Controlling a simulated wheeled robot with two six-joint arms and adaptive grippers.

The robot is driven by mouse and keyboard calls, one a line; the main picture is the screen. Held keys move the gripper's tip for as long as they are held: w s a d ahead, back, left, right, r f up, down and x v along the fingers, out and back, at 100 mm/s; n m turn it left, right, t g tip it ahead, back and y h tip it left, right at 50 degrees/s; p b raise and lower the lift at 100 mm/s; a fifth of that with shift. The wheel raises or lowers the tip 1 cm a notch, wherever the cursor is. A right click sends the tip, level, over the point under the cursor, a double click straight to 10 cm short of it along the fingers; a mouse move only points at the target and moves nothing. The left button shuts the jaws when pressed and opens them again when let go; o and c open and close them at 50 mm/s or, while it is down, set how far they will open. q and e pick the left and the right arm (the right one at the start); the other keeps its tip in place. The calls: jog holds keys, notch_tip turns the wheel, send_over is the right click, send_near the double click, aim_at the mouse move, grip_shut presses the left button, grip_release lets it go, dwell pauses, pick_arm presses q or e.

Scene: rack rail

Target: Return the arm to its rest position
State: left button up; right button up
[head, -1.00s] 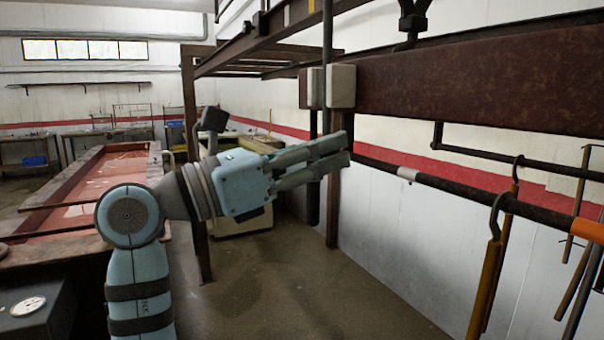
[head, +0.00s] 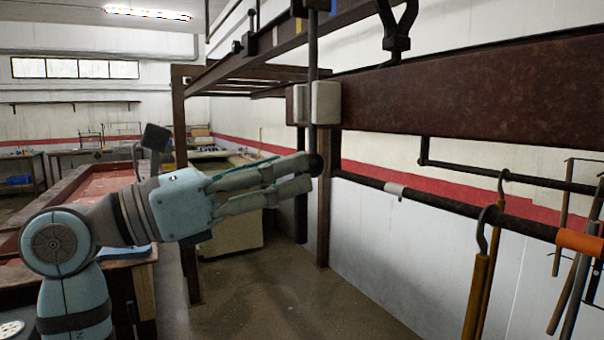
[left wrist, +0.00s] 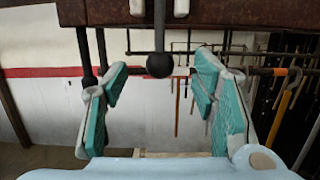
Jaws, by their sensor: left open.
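My left gripper (head: 312,174) reaches in from the left in the head view, its pale grey fingers pointing right. The left wrist view shows the two teal-padded fingers (left wrist: 155,95) spread apart with nothing held between them. A dark vertical rod with a black ball at its lower end (head: 316,164) hangs right at the fingertips in the head view. In the left wrist view the ball (left wrist: 160,65) shows beyond the gap between the fingers. I cannot tell whether a finger touches it. My right gripper is in neither view.
A rusty brown beam (head: 480,92) crosses at the upper right with a dark hook (head: 396,36) above it. A dark rail (head: 440,205) with an orange-handled hanging tool (head: 478,290) runs below it. A red-topped bench (head: 100,188) stands at left. The floor (head: 280,305) below the gripper is clear.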

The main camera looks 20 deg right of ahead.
pick_arm(q)
jog(key=shift+r+v, duration=0.1)
jog(key=shift+v, duration=0.5)
jog(key=shift+r+v, duration=0.15)
jog(key=shift+v, duration=0.45)
